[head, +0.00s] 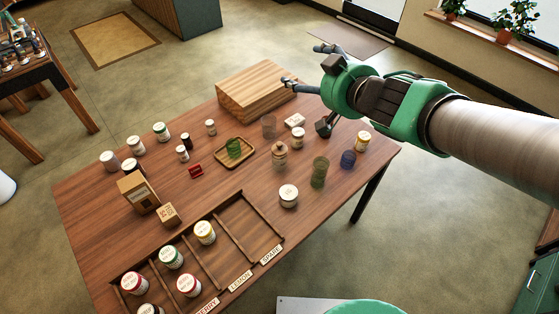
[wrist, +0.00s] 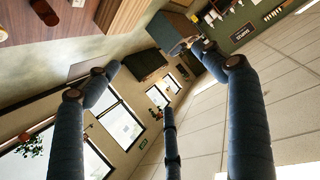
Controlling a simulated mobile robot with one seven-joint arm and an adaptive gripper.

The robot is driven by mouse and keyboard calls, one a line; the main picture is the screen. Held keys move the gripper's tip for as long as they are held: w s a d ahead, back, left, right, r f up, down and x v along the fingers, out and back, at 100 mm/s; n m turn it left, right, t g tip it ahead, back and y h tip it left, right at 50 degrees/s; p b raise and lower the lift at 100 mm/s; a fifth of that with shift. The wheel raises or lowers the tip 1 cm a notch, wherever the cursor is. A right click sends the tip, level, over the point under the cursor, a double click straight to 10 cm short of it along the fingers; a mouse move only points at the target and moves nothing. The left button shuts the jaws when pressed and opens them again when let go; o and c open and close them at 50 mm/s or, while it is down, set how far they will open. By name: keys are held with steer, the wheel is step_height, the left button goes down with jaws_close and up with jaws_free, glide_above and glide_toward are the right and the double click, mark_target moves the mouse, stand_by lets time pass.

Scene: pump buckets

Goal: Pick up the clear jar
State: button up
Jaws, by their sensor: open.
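A clear, greyish see-through jar (head: 269,126) stands upright on the wooden table (head: 95,215), in front of the wooden box and right of the small tray. My gripper (head: 303,88) is up and to the right of it, above the table's far right part, with its fingers spread and empty. In the wrist view my gripper's fingers (wrist: 165,85) are wide apart with nothing between them. The clear jar cannot be made out in the wrist view, which looks out across the room.
A wooden box (head: 256,88) stands at the table's back. A green glass sits on a tray (head: 250,155). A divided rack (head: 215,280) holds several jars in front.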

glide_toward(285, 157)
steer(key=v, duration=0.3)
steer(key=shift+w+r, duration=0.1)
steer(key=shift+w, duration=0.15)
steer(key=shift+b+x, duration=0.7)
steer(key=shift+x, duration=3.45)
steer(key=shift+b+x, duration=0.65)
steer(key=shift+x, duration=2)
steer(key=shift+a, duration=0.1)
steer(key=c, duration=1.5)
